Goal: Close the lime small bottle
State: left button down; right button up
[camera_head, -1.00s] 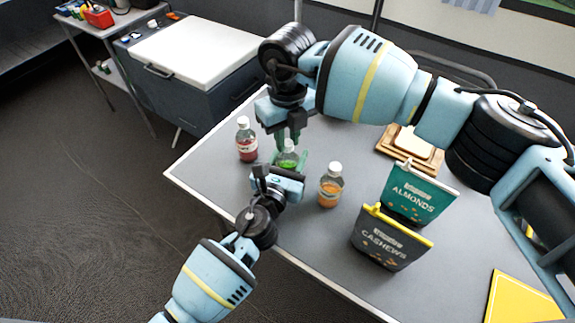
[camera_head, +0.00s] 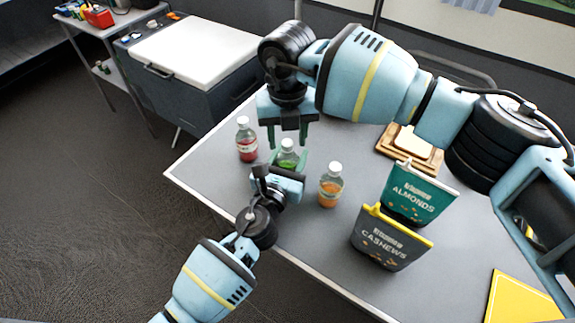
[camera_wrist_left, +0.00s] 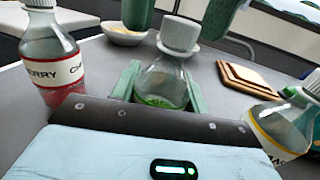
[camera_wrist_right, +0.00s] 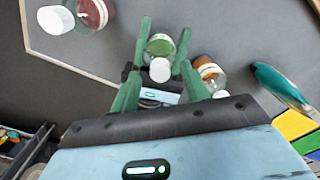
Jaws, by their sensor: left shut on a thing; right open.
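The lime small bottle (camera_head: 287,160) stands upright on the grey table, clear with green contents. A white cap (camera_wrist_left: 180,34) sits on its neck in the left wrist view; I cannot tell how tight it is. My left gripper (camera_wrist_left: 160,88) is shut around the bottle's body from the near side. My right gripper (camera_head: 288,143) hangs above the bottle, open and empty, fingers pointing down. In the right wrist view its fingers (camera_wrist_right: 163,60) stand apart on both sides of the bottle and its white cap (camera_wrist_right: 160,69).
A red cherry bottle (camera_head: 246,140) stands left of the lime bottle, an orange bottle (camera_head: 331,186) right of it. Almonds (camera_head: 420,194) and cashews (camera_head: 390,238) bags stand farther right. Wooden boards (camera_head: 408,148) lie behind. The table's near left edge is close.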

notch_tip(320, 180, up, 12)
jog(key=shift+f, duration=0.15)
dwell(0.4)
pick_arm(q)
jog(key=c, duration=0.7)
grip_release()
jog(key=shift+o, duration=0.2)
jog(key=p+v, duration=0.1)
jog(key=v, duration=0.6)
jog(key=shift+s+a, duration=0.15)
jog(key=shift+s, duration=0.2)
pick_arm(e)
jog(key=shift+r, duration=0.8)
pick_arm(q)
jog(key=shift+s, duration=0.1)
pick_arm(e)
jog(key=shift+s+f, duration=0.1)
